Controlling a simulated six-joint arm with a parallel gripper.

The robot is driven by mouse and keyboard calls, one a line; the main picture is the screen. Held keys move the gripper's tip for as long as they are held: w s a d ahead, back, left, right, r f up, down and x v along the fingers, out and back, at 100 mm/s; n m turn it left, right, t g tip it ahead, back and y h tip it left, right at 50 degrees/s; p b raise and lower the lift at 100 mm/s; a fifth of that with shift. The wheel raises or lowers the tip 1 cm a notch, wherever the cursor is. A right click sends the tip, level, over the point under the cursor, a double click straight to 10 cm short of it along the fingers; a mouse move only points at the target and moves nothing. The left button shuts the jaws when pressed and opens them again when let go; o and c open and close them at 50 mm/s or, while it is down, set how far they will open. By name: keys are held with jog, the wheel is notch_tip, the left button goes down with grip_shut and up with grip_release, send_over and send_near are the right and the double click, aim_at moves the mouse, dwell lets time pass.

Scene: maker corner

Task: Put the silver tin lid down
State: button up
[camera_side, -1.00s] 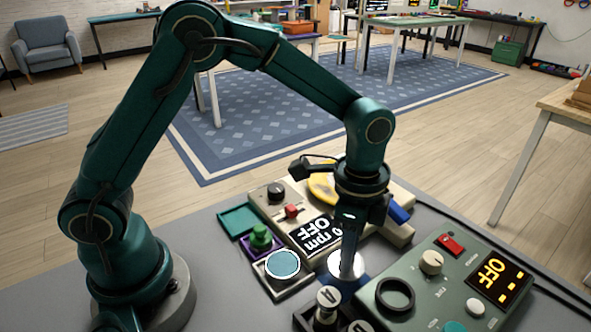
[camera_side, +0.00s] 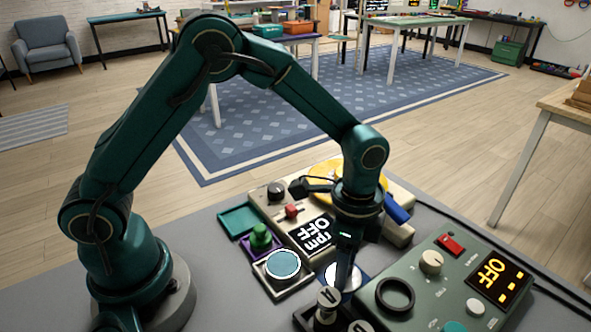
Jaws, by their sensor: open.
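The silver tin lid (camera_side: 355,280) is a pale round disc at a blue patch, left of the green control box. My gripper (camera_side: 341,287) points down at the lid, and its dark fingers cover the lid's middle. It is open, though the gap between the fingers does not show. I cannot tell whether the fingers touch the lid.
A green control box (camera_side: 437,290) with a black ring stands close on the right. A cream device with an rpm display (camera_side: 310,235) and yellow disc stands behind. A green tray (camera_side: 239,220) and purple tray with a green knob (camera_side: 261,237) lie left.

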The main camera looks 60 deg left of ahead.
notch_tip(320, 180, up, 12)
jog(key=f, duration=0.1)
jog(key=s+a+r+n+t, duration=0.3)
jog(key=s+a+n+t, duration=0.2)
jog(key=s+a+n, duration=0.4)
jog(key=s+n, duration=0.3)
jog(key=shift+s+a+r+t, duration=0.25)
jog(key=shift+s+r+t, duration=0.05)
jog(key=shift+s+r, duration=0.1)
